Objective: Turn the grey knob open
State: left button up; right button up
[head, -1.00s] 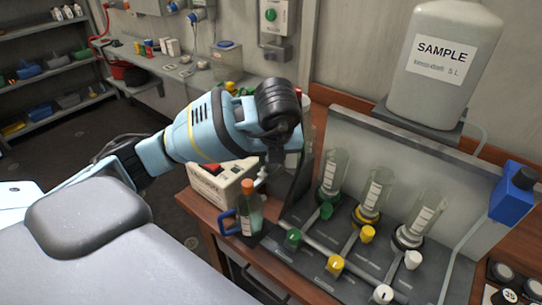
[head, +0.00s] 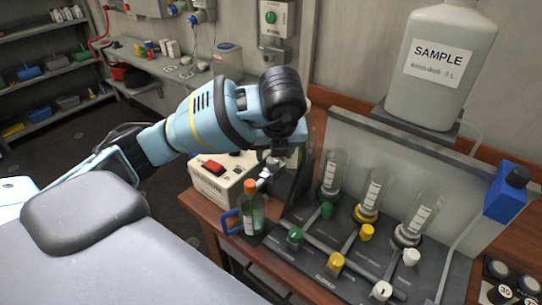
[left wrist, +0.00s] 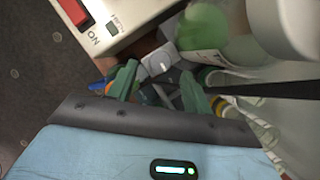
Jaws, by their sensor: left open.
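My left gripper (left wrist: 158,88) is open, its two green fingers apart in the left wrist view. Just beyond the fingertips is a small light grey piece with a round face (left wrist: 160,62), which looks like the grey knob; nothing is gripped. In the head view my left gripper (head: 272,160) points down beside the white pump box (head: 212,184), which has a red switch. The wrist hides most of the spot beneath it, so I cannot tell how the knob is turned or whether a finger touches it. My right gripper is not in view.
A bottle with an orange cap (head: 250,210) and a blue handle (head: 229,222) stand close below the gripper. To the right is a grey panel with green (head: 295,236), yellow (head: 336,262) and white (head: 382,291) knobs. Glass cylinders and a SAMPLE tank (head: 438,75) stand behind.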

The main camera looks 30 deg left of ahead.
pick_arm(q)
jog(key=p+v, duration=0.1)
jog(key=v, duration=0.3)
jog(key=shift+r, duration=0.2)
